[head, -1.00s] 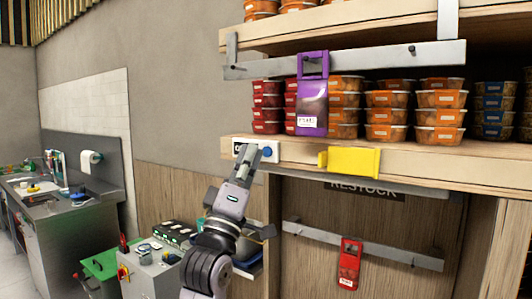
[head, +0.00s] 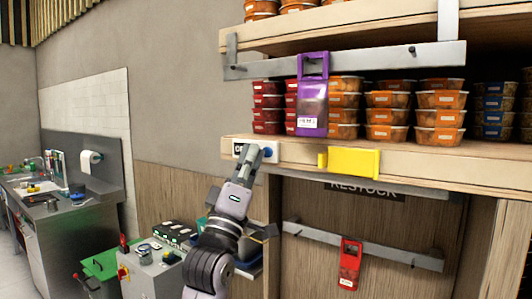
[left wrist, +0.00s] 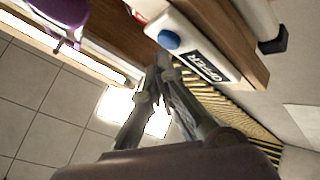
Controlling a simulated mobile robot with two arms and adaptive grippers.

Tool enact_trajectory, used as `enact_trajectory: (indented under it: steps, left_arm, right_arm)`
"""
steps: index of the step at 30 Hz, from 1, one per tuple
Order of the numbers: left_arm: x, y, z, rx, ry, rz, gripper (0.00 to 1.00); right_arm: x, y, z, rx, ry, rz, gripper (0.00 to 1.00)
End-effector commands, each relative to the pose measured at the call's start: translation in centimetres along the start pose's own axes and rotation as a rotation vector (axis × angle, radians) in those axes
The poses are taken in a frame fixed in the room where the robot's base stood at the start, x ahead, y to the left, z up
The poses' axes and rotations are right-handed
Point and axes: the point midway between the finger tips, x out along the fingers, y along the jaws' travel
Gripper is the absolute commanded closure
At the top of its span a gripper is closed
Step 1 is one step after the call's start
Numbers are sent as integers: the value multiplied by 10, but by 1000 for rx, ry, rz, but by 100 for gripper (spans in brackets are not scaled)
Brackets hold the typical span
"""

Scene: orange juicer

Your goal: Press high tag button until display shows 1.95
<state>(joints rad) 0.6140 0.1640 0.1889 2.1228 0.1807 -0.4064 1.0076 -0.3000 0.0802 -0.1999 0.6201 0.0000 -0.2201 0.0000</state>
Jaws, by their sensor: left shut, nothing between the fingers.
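A purple tag (head: 313,92) hangs from the upper metal rail. Its small white display (head: 308,123) carries characters too small to read. A white plate with a round blue button (head: 267,152) sits on the shelf's front edge, below and left of the tag. In the left wrist view the blue button (left wrist: 169,39) stands beside dark lettering on the plate (left wrist: 186,50). My left gripper (head: 251,157) is shut and empty, its tips at the plate just left of the button. In the wrist view its fingertips (left wrist: 165,64) are close below the button; contact cannot be told.
A yellow holder (head: 350,161) juts from the shelf edge to the right. A red tag (head: 349,263) hangs on a lower rail. Stacked food tubs (head: 386,108) fill the shelf. A steel counter (head: 80,230) stands at the left.

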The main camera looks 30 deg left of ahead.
Motion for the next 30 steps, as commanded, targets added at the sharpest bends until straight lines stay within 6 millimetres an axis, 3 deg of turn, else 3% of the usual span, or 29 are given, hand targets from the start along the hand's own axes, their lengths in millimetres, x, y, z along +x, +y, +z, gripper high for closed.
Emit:
enact_trajectory:
  steps: [30]
  left_arm:
    - [7, -4, 5, -1, 0, 0, 100]
  right_arm:
    - [-1, 0, 0, 0, 0, 0, 60]
